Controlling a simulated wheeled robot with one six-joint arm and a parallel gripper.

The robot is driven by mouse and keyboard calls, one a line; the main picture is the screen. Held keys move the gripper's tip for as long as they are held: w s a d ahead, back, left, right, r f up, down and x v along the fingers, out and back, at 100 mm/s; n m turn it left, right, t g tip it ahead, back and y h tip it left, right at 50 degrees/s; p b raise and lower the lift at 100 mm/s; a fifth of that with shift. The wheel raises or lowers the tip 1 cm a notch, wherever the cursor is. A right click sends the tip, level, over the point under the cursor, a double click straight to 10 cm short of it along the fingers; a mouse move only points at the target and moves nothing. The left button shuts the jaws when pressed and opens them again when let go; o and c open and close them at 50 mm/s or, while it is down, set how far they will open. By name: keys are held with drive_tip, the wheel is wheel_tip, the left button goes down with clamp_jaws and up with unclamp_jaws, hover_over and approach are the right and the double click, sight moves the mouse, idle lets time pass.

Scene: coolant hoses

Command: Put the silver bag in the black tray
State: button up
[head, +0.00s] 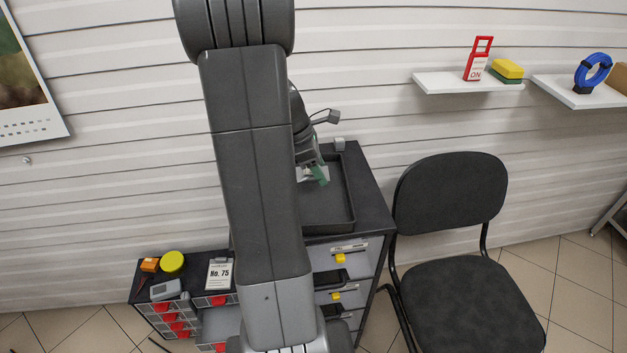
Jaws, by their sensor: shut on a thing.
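The black tray (352,213) lies on top of the dark cabinet, partly hidden behind my arm. My gripper (313,169) is over the left part of the tray, low and pointing down. It is shut on a small silver bag (305,174), of which only a pale edge shows beside a green patch. My arm hides the rest of the bag. I cannot tell whether the bag touches the tray floor.
The cabinet (373,205) has drawers with yellow tags. A lower unit with red-handled drawers (160,307) holds a yellow round thing (172,262), a "No. 75" clipboard (219,273) and a grey device. A black chair (450,200) stands right. Wall shelves (468,82) hold small items.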

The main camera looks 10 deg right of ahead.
sight(318, 191)
drive_tip(key=shift+f, duration=2.25)
drive_tip(key=shift+f, duration=0.2)
drive_tip(key=o, duration=1)
drive_tip(key=shift+c, duration=0.2)
drive_tip(key=shift+r, duration=0.1)
drive_tip(key=shift+r, duration=0.2)
drive_tip(key=v, duration=1.2)
